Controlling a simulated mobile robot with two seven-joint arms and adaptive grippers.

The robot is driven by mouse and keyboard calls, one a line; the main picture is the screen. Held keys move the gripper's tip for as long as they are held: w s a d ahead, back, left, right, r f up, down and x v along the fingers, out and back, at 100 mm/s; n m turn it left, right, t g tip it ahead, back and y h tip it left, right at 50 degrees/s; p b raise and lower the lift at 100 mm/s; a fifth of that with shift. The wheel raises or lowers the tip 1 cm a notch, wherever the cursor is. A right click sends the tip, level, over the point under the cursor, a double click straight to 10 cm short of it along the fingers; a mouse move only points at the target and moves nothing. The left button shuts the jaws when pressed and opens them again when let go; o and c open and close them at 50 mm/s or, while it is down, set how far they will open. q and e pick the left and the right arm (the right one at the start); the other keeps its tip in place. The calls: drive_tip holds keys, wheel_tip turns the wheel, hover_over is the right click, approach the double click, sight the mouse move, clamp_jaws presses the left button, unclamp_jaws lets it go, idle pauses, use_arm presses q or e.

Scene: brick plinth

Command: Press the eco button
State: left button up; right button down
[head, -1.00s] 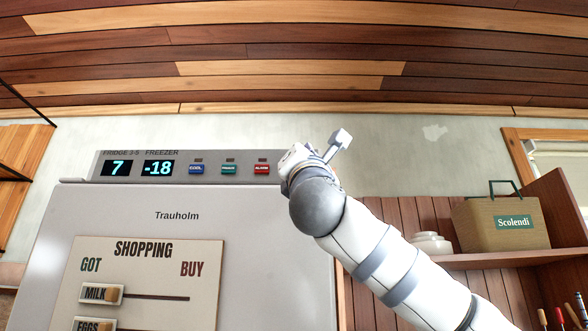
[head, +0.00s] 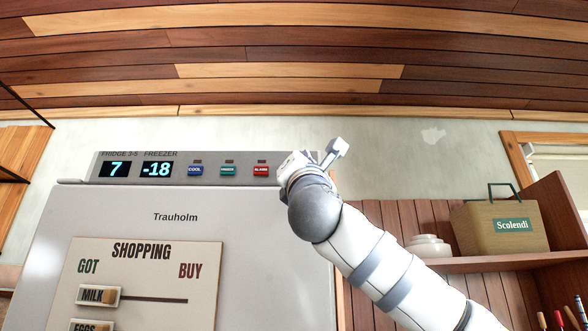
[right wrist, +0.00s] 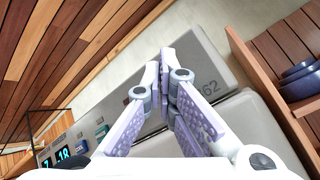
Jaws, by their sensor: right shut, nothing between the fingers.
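The control panel (head: 220,168) runs along the top front of the fridge. It carries a blue COOL button (head: 195,170), a teal button (head: 228,170) and a red button (head: 261,170). I see no button that I can read as eco. My right gripper (head: 300,165) covers the panel's right end in the head view. In the right wrist view its fingers (right wrist: 163,72) are shut, empty and over the grey panel, right of the blue button (right wrist: 81,147) and the teal button (right wrist: 101,131). I cannot tell whether the fingertips touch the panel. My left gripper is not in view.
The fridge door (head: 270,235) has a shopping board (head: 150,270) on it. To the right, a shelf (head: 480,262) holds white bowls (head: 428,246) and a Scolendi box (head: 500,225). Blue bowls (right wrist: 299,78) show in the right wrist view. The wall above the panel is clear.

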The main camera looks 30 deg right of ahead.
idle(0.5)
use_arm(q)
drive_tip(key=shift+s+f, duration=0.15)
use_arm(e)
drive_tip(key=shift+w+d, duration=0.2)
drive_tip(key=shift+w, duration=0.2)
drive_tip(key=shift+s+a, duration=0.2)
drive_tip(key=shift+s, duration=0.2)
idle(0.3)
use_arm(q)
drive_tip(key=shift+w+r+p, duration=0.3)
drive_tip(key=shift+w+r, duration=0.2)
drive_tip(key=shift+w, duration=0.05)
use_arm(e)
drive_tip(key=s+a, duration=0.2)
drive_tip(key=s, duration=0.1)
drive_tip(key=s+a, duration=0.1)
drive_tip(key=s, duration=0.1)
